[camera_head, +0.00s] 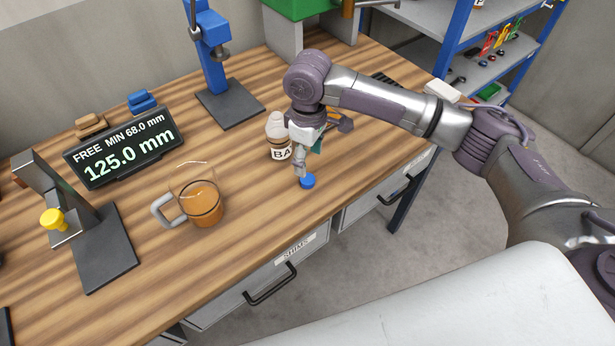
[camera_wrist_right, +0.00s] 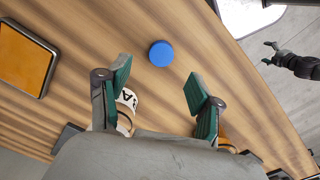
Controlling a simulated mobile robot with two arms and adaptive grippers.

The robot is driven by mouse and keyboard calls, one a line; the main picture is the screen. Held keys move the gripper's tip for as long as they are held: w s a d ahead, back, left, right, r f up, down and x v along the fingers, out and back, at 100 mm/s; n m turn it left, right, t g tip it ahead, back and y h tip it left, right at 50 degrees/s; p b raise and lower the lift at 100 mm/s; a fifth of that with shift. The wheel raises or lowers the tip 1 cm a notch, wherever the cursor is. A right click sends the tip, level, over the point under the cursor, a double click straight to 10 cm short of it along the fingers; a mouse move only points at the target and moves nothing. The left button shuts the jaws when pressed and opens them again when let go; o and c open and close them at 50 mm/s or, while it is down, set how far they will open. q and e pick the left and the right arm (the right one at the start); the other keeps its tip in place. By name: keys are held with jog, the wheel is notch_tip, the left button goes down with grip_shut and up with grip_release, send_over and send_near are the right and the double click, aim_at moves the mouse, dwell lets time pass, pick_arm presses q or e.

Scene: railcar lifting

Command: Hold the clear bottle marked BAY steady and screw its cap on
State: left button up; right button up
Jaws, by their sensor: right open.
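The clear bottle marked BAY (camera_head: 277,129) stands upright on the bench, with "BA" of its label visible; the rest is hidden by my right gripper. It has a pale top and brownish contents. The blue cap (camera_head: 307,181) lies on the bench in front of the bottle, near the bench's front edge. My right gripper (camera_head: 318,152) is open and points down close beside the bottle. In the right wrist view, the cap (camera_wrist_right: 161,53) shows beyond the open green-padded fingers (camera_wrist_right: 162,80), and the bottle (camera_wrist_right: 127,102) is partly behind the left finger. A dark gripper (camera_wrist_right: 285,58), apparently my left, shows small over the floor.
A glass mug (camera_head: 204,205) with amber liquid stands left of the cap. A display (camera_head: 125,148) reading 125.0 mm, a stand with a yellow knob (camera_head: 105,250) and a blue press (camera_head: 212,55) stand farther left and back. Bench between mug and cap is clear.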

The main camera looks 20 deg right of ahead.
aim_at(308, 178)
jog(key=shift+f, duration=0.9)
jog(key=shift+s+f+p, duration=0.1)
jog(key=shift+f+p, duration=0.15)
jog(key=shift+p, duration=0.05)
notch_tip(308, 178, down, 4)
jog(key=shift+a+r+p, duration=0.15)
jog(key=shift+p, duration=0.45)
jog(key=shift+f, duration=0.45)
pick_arm(q)
jog(key=shift+s+r, duration=0.2)
jog(key=shift+r, duration=0.3)
jog(key=shift+s+r, duration=0.2)
jog(key=shift+r, duration=0.25)
pick_arm(e)
jog(key=c, duration=0.9)
